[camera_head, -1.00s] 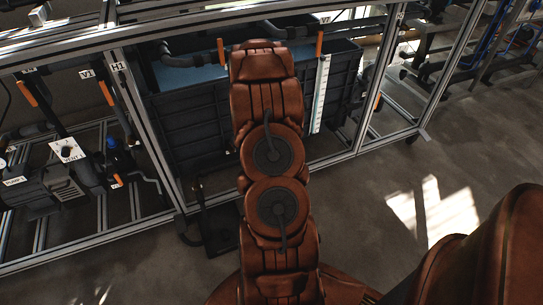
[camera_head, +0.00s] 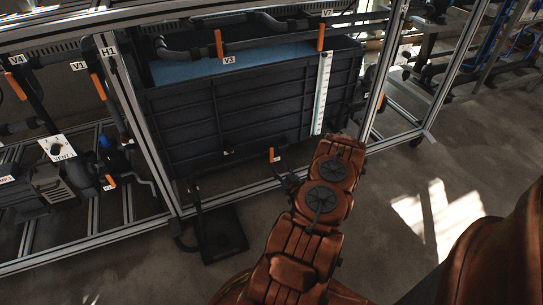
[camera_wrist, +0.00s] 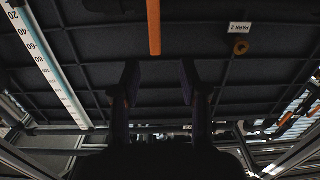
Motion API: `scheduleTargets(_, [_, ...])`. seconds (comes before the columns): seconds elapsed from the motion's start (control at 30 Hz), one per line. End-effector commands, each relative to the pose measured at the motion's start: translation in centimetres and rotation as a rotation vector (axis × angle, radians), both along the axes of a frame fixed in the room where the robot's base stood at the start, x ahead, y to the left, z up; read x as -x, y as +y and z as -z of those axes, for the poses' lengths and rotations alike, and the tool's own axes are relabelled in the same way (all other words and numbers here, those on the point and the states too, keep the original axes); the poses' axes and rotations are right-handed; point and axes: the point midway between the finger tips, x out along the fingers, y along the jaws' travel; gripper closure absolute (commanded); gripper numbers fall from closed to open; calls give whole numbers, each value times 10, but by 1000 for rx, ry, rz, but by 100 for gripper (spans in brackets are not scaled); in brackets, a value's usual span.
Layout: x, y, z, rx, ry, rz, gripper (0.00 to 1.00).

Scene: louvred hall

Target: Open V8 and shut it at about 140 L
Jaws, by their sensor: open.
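An orange valve handle (camera_head: 275,154) stands at the lower front of the dark tank (camera_head: 190,115); the small tag beside it is too small to read, so I cannot confirm it is V8. An orange handle also shows upright at the top of the wrist view (camera_wrist: 154,28). My gripper (camera_head: 284,183) is just below and right of the handle in the head view. Its two dark fingers are open and apart in the wrist view (camera_wrist: 158,82), with nothing between them. A white level scale (camera_head: 320,95) runs down the tank's right side, also in the wrist view (camera_wrist: 52,68).
Blue liquid (camera_head: 190,70) shows inside the tank. Orange handles tagged V3 (camera_head: 219,43) and V7 (camera_head: 321,37) are above it. A tag reading PARK 2 (camera_wrist: 240,28) is on the tank wall. Frame posts (camera_head: 140,125) flank the tank. The floor at right is open.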

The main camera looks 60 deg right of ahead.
Motion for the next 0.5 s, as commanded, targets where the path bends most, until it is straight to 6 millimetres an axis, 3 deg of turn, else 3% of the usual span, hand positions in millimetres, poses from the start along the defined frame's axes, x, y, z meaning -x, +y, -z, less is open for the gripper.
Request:
scheduleTargets(0.2, [8, -1, 4, 8, -39, 20, 56])
scheduleTargets(0.5, [-16, -16, 4, 11, -41, 17, 56])
